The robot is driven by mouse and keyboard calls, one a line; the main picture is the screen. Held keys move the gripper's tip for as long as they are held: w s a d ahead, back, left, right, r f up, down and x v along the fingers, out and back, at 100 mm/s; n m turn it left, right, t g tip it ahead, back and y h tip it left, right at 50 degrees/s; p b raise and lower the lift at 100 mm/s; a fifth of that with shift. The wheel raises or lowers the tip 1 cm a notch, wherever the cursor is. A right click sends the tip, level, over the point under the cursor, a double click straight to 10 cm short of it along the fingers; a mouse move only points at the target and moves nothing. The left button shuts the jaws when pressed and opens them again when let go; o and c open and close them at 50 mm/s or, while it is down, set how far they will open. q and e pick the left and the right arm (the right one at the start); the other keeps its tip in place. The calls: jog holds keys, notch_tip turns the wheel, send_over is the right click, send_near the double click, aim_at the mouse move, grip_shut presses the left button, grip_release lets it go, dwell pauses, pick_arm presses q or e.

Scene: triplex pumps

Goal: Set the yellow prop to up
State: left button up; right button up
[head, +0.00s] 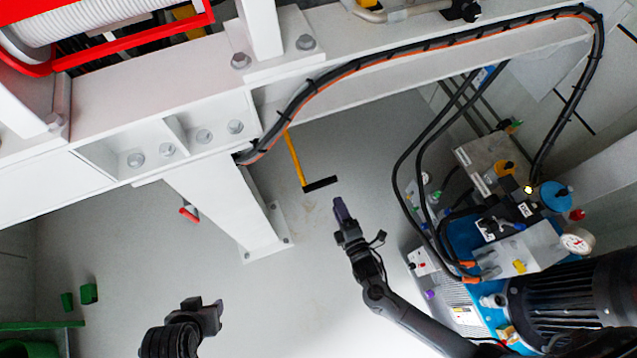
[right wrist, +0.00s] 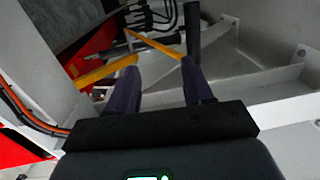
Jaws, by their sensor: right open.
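The yellow prop (head: 294,158) hangs from under the white beam in the head view, slanting down to a black crossbar (head: 320,184) at its end. My right gripper (head: 342,206) is just below and right of that crossbar in the picture, apparently apart from it. In the right wrist view my right gripper's fingers (right wrist: 160,82) are spread with nothing seen between them. A yellow bar (right wrist: 152,43) runs toward the right finger, and a black bar (right wrist: 193,30) stands beyond that finger. My left gripper (head: 214,312) is at the lower left, far from the prop; its jaw opening is unclear.
The white beam (head: 150,90) and its post (head: 225,200) stand left of the prop. Black hoses (head: 400,170) and a blue pump unit (head: 480,235) with a gauge are at the right. A second yellow bar (right wrist: 105,72) shows at left in the right wrist view. Grey floor is clear below.

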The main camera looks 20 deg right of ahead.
jog(key=b, duration=0.6)
send_near(322, 184)
pick_arm(q)
notch_tip(322, 184, down, 13)
jog(key=b, duration=0.5)
jog(key=shift+s+f, duration=0.15)
jog(key=shift+s, duration=0.1)
pick_arm(e)
jog(key=shift+w+f, duration=0.3)
jog(key=shift+w, duration=1.45)
jog(key=shift+w+f, duration=0.35)
jog(key=shift+w, duration=1.35)
jog(key=shift+w+f, duration=0.3)
jog(key=shift+w, duration=1.45)
grip_shut()
